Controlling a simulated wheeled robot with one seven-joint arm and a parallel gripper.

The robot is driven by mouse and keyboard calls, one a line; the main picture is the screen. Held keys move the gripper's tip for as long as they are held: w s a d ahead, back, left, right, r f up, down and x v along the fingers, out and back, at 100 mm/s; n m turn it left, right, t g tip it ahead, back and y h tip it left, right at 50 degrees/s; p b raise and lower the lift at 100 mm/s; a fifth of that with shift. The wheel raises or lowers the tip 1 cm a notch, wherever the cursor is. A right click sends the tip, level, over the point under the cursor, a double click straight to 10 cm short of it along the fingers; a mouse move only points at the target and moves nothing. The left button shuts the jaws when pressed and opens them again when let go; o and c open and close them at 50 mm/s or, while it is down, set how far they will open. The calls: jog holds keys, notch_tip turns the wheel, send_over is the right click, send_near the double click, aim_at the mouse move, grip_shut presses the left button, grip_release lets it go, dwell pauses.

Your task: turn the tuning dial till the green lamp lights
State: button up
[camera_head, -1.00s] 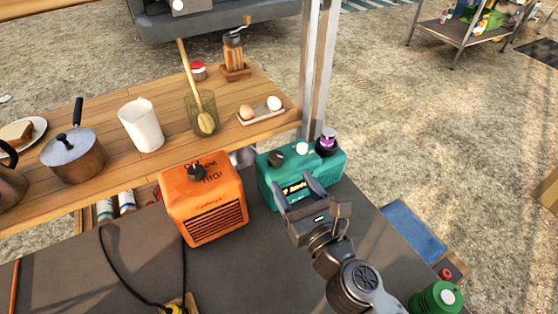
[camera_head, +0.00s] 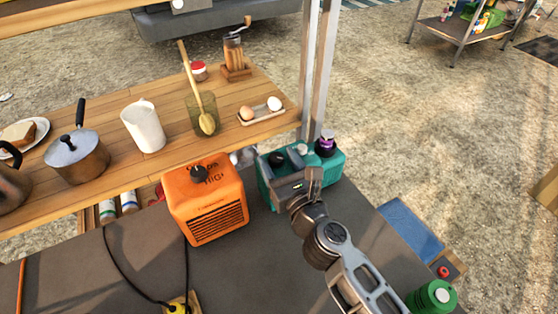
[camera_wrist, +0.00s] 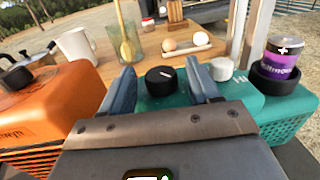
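The teal radio (camera_head: 328,172) stands on the dark table, its front largely hidden by my gripper in the head view. Its black dial (camera_wrist: 161,81), with a white pointer line, is on top at the left. A pale round cap (camera_wrist: 221,69) is right of the dial; I cannot tell whether it is a lamp, and no green glow shows. My gripper (camera_wrist: 160,78) is open, one finger on each side of the dial in the wrist view. The dial shows between the fingertips; contact is not visible. In the head view my gripper (camera_head: 283,162) is over the radio's left part.
A purple can (camera_wrist: 282,58) stands in a black holder at the radio's right end. The orange box (camera_head: 206,209), with its own black knob, is close on the left. A wooden shelf (camera_head: 185,143) with kitchenware lies behind. A green canister (camera_head: 435,297) stands front right.

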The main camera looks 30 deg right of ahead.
jog(key=c, duration=1)
jog(key=shift+o, duration=0.2)
jog(key=shift+a+f+m+h+b, duration=0.1)
jog(key=shift+f+m+h+b, duration=0.1)
jog(key=shift+m+h+b, duration=0.35)
jog(key=shift+w+a+r+m+g+h+b, duration=0.1)
jog(key=shift+m+g+h+b, duration=0.45)
jog(key=shift+h, duration=0.7)
jog(key=shift+a+r+m+g+h+b, duration=0.1)
jog(key=shift+m+g+h+b, duration=0.15)
jog(key=shift+m+h+b, duration=0.8)
jog(key=shift+p, duration=0.3)
jog(key=o, duration=1)
jog(key=shift+o, duration=0.2)
jog(key=b+v, duration=0.1)
jog(key=v, duration=0.6)
jog(key=shift+s+a, duration=0.2)
jog(key=shift+s, duration=0.15)
